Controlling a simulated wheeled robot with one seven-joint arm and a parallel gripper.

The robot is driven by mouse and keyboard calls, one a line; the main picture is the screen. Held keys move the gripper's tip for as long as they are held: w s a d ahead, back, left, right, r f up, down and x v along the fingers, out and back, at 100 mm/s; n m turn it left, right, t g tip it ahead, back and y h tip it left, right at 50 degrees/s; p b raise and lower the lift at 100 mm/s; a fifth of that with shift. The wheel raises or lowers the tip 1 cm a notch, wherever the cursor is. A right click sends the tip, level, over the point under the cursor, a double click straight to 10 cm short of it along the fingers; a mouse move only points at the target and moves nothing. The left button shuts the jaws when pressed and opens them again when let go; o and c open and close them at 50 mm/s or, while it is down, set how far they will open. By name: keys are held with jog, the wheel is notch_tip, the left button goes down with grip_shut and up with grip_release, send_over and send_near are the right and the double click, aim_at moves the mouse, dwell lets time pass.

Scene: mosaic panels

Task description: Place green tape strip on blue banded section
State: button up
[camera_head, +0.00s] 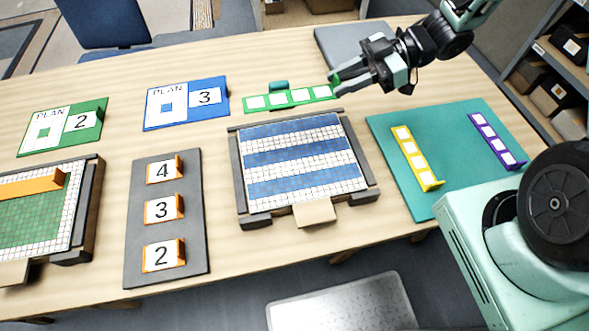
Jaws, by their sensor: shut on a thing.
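My gripper (338,83) is shut on the right end of the strip. The strip is at the back edge of the blue banded panel (300,157), and I cannot tell if it touches the table or hangs just above it. The panel has blue and white tiled bands inside a dark frame with a tan block at its front. No strip lies on its bands.
A teal mat (440,155) at right holds a yellow strip (417,158) and a purple strip (497,141). A grey board (137,205) with number cards is left of the panel. A green tiled panel (40,223) is at far left.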

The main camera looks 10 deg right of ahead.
aim_at(335, 130)
notch_tip(335, 130, down, 12)
jog(key=shift+f+b, duration=0.15)
jog(key=shift+b, duration=0.15)
dwell(0.3)
jog(key=shift+f, duration=0.1)
jog(key=shift+f, duration=0.1)
jog(key=o, duration=0.9)
